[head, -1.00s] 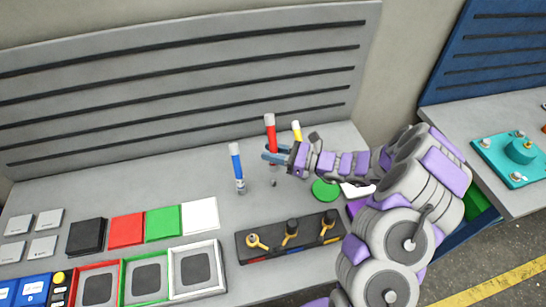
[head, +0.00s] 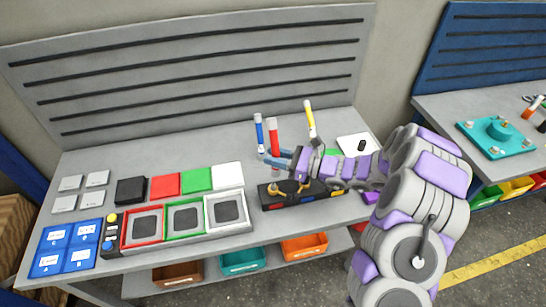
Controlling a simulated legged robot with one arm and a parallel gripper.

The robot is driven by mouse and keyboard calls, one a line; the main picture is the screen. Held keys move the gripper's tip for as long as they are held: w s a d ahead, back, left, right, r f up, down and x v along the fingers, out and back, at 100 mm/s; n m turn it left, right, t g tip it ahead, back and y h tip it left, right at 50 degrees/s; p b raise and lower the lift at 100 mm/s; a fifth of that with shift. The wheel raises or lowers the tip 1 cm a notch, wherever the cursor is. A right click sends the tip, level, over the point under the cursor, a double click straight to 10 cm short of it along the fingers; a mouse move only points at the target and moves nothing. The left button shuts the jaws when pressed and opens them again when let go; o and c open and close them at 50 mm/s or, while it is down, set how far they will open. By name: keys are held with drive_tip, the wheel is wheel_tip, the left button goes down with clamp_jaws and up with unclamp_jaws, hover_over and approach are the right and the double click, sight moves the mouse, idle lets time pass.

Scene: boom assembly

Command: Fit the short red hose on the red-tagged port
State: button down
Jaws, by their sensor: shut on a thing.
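My gripper (head: 274,159) is shut on the short red hose (head: 274,134), which stands roughly upright with a white upper end. The hose's lower end is hidden behind my gripper fingers. The black port block (head: 289,203) lies just in front of and below my gripper, near the bench's front edge. Its leftmost port (head: 276,188) shows as a yellowish fitting under the gripper. Whether the hose touches a port cannot be told.
Framed trays (head: 184,218) and coloured squares (head: 197,178) fill the left of the bench. A white plate (head: 358,146) lies at right.

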sight(272, 173)
drive_tip(key=shift+a+f+b, duration=0.15)
drive_tip(key=shift+f+b, duration=0.2)
drive_tip(key=shift+f, duration=0.25)
drive_tip(key=shift+a+f+b, duration=0.4)
drive_tip(key=shift+f+b, duration=0.05)
drive_tip(key=shift+f, duration=0.25)
wheel_tip(272, 173, down, 2)
drive_tip(key=shift+d+f+b, duration=0.1)
drive_tip(key=shift+b, duration=0.55)
drive_tip(key=shift+d, duration=0.2)
drive_tip(key=shift+a, duration=0.3)
drive_tip(key=shift+d, duration=0.25)
drive_tip(key=shift+a+p, duration=0.15)
drive_tip(key=shift+p, duration=0.3)
drive_tip(key=shift+f+b, duration=0.35)
drive_tip(key=shift+f, duration=1.1)
idle(0.4)
